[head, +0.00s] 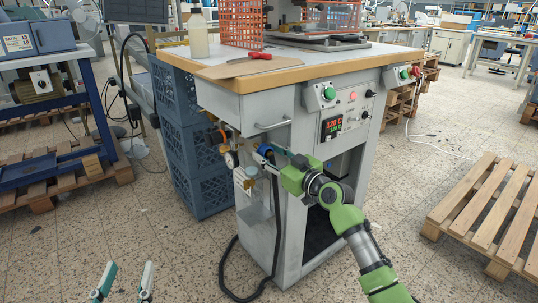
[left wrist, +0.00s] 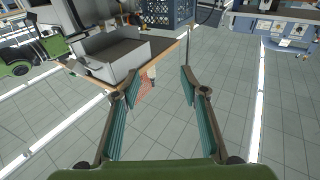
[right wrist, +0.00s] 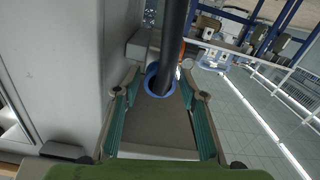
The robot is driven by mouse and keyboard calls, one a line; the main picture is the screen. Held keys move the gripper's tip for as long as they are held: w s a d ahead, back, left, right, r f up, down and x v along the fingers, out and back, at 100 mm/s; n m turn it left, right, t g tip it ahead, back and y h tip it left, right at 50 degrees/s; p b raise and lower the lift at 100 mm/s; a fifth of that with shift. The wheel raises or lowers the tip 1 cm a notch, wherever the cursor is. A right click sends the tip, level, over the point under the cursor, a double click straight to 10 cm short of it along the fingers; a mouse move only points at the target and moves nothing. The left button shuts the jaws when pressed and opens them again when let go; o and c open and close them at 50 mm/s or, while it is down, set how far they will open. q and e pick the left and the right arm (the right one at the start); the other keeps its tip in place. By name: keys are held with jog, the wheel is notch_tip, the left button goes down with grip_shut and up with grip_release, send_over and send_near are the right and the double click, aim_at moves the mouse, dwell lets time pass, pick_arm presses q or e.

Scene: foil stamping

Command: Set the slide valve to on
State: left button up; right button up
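The slide valve appears to be the blue ring (head: 264,151) on the side of the grey machine. In the right wrist view the blue ring (right wrist: 154,90) sits around a black hose, ahead of and between my fingers. My right gripper (head: 273,153) is at the machine's side by this ring. Its fingers (right wrist: 159,97) are spread with a visible gap on each side of the ring. They do not visibly touch it. My left gripper (head: 122,270) is low at the front left, open and empty. Its open fingers also show in the left wrist view (left wrist: 160,85).
The machine (head: 255,110) has a gauge (head: 231,159) and other fittings beside the valve. Blue crates (head: 190,140) stand close behind on the left. A black hose (head: 226,270) runs down to the floor. A wooden pallet (head: 490,205) lies at right. The floor at front left is clear.

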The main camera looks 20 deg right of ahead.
grip_shut()
jog(key=shift+b+x, duration=0.7)
jog(key=shift+x, duration=0.15)
jog(key=shift+r, duration=0.15)
pick_arm(q)
notch_tip(320, 180, up, 7)
jog(key=s+t+h, duration=0.1)
jog(key=s+t, duration=0.1)
jog(key=t, duration=0.1)
jog(key=shift+d+t, duration=0.25)
jog(key=shift+t, duration=0.05)
jog(key=shift+f, duration=0.1)
pick_arm(e)
grip_release()
jog(key=shift+w+a, duration=0.15)
jog(key=shift+w, duration=0.05)
pick_arm(q)
jog(key=shift+w+a+f, duration=0.1)
jog(key=shift+w, duration=0.05)
pick_arm(e)
jog(key=shift+s, duration=0.1)
